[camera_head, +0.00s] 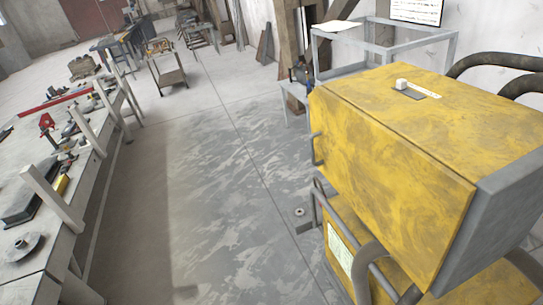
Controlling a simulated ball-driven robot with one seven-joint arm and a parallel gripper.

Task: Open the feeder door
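A large yellow feeder box with a scuffed top (450,92) fills the right side of the view. Its yellow front panel, which looks like the feeder door (385,165), meets the top edge along a thin seam and appears shut. A slim grey handle (317,149) stands at the panel's far left edge. My gripper is not in view, and nothing in the picture touches the door or handle.
Grey tubes and a lower yellow body with a label (340,250) sit beneath the box. Dark hoses (495,62) curve behind it. A grey metal frame (385,32) stands beyond. A cluttered workbench (62,180) runs along the left. The concrete floor (205,190) between is clear.

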